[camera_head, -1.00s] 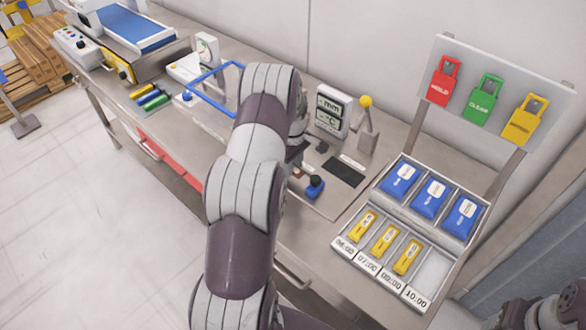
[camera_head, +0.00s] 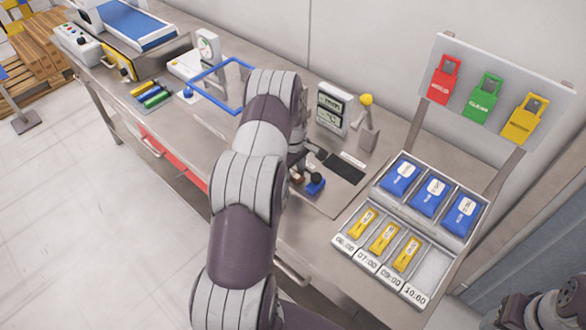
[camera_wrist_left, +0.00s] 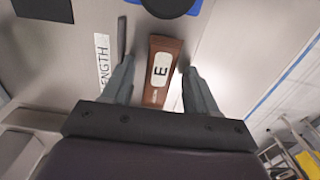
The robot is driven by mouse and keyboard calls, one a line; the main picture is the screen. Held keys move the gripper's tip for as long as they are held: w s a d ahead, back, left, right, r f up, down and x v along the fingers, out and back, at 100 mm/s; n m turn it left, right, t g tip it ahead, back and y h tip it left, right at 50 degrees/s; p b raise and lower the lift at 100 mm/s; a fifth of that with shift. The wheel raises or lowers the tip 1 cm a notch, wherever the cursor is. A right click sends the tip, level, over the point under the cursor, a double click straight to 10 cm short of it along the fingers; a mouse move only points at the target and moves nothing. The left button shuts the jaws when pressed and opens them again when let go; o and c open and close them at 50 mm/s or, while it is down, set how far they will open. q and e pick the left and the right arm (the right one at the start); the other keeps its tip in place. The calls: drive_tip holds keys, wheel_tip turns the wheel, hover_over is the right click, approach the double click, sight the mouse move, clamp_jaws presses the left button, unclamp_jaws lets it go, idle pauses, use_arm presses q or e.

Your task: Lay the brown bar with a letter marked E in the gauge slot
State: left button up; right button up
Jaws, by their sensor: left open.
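The brown bar (camera_wrist_left: 160,85) carries a white label with the letter E. In the left wrist view it lies between the two fingers of my left gripper (camera_wrist_left: 154,65), which is open, with a gap visible on the left side of the bar. In the head view my own arm hides most of the gripper, and only a small brown piece (camera_head: 297,178) shows beside it. I cannot make out the gauge slot clearly. My right gripper is not in view.
A blue block with a black knob (camera_head: 316,184) stands close to the gripper. A display unit (camera_head: 332,108) and a yellow-knobbed lever (camera_head: 367,115) are behind. A tray of blue and yellow packs (camera_head: 388,205) is at right. A blue frame (camera_head: 215,85) stands left.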

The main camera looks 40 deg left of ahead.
sight(293, 173)
use_arm(q)
drive_tip(key=shift+r+b, duration=0.3)
drive_tip(key=shift+r, duration=0.2)
wheel_tip(293, 173, up, 11)
drive_tip(key=b, duration=0.3)
drive_tip(key=s+d+r+m, duration=0.2)
drive_tip(key=d+m, duration=0.2)
drive_tip(key=d, duration=0.2)
drive_tip(key=s+d+r+m, duration=0.1)
drive_tip(key=s+d+m, duration=0.15)
drive_tip(key=d, duration=0.35)
drive_tip(key=s+d+m+t, duration=0.1)
drive_tip(key=s+d+m, duration=0.9)
drive_tip(key=s, duration=0.4)
drive_tip(key=shift+d+r+m, duration=0.2)
drive_tip(key=shift+m, duration=0.15)
